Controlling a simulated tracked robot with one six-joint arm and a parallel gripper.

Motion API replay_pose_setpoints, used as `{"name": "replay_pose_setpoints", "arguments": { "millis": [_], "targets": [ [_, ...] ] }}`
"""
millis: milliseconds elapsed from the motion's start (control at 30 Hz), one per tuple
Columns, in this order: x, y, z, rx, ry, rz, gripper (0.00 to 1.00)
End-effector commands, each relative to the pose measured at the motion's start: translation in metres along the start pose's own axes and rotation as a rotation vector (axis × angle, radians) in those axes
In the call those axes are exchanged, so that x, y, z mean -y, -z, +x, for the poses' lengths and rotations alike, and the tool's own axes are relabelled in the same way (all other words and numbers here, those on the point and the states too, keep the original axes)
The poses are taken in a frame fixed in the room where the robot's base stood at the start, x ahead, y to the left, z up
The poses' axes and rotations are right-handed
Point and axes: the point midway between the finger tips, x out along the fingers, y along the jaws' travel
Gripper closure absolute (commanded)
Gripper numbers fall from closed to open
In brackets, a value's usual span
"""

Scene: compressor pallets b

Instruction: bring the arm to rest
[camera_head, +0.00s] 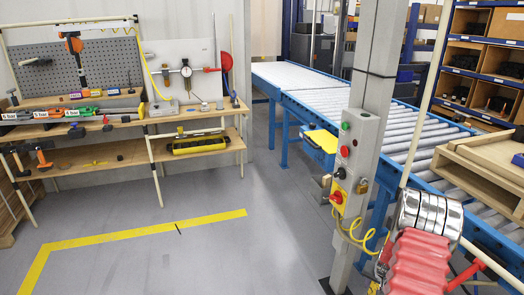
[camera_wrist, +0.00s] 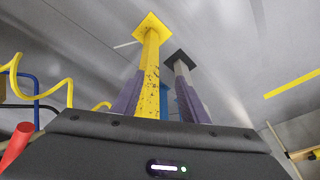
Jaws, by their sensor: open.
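My gripper (camera_wrist: 160,76) shows in the wrist view, with its dark body across the bottom and two purplish fingers reaching up from it. The fingers stand apart, so it is open. A yellow post (camera_wrist: 150,85) with a square yellow foot shows in the gap between them, and I cannot tell how far beyond the fingertips it is. I see nothing gripped. My gripper does not show clearly in the head view.
A grey post (camera_head: 362,130) with control buttons stands before a blue roller conveyor (camera_head: 300,80). A red ribbed thing (camera_head: 418,262) with shiny rings fills the lower right. A wooden workbench (camera_head: 110,115) holds tools. Cables (camera_wrist: 35,85) hang near the gripper.

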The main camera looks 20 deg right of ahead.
Motion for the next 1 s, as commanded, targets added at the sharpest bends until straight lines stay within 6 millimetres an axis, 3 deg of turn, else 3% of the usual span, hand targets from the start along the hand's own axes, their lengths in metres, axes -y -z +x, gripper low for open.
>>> {"name": "replay_pose_setpoints", "arguments": {
  "millis": [400, 1000],
  "targets": [
    [0.066, -0.042, -0.116, 0.135, 0.03, -0.146, 0.6],
    [0.12, -0.128, -0.27, 0.257, 0.048, -0.353, 0.6]
  ]
}}
